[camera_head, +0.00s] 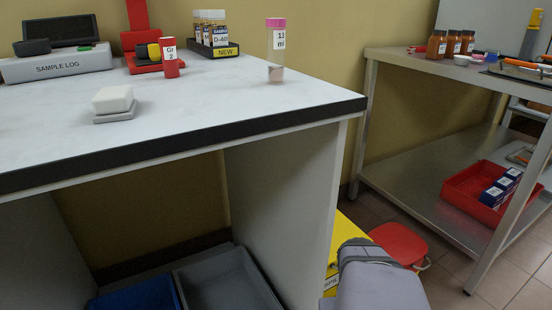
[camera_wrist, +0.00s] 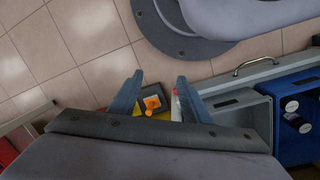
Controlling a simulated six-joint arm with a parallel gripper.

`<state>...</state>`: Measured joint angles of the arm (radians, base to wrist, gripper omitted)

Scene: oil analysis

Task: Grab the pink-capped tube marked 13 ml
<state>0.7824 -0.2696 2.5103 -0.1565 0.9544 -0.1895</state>
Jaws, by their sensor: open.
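The pink-capped tube (camera_head: 276,50) stands upright on the white bench top, near its right end. Its label reads 13 and a partly legible unit below, and its lower part is clear. My gripper (camera_wrist: 158,90) shows only in the wrist view, with its two blue-grey fingers apart and nothing held between them. It points down over the floor area, away from the tube. The tube is not in the wrist view. Part of my arm shows at the bottom of the head view.
A red container (camera_head: 169,58) and a black rack of vials (camera_head: 213,48) stand left of the tube. A white block (camera_head: 113,100) lies nearer the front. The steel side table (camera_head: 400,60) is at right. Grey (camera_head: 225,282) and blue (camera_head: 140,293) bins sit below the bench.

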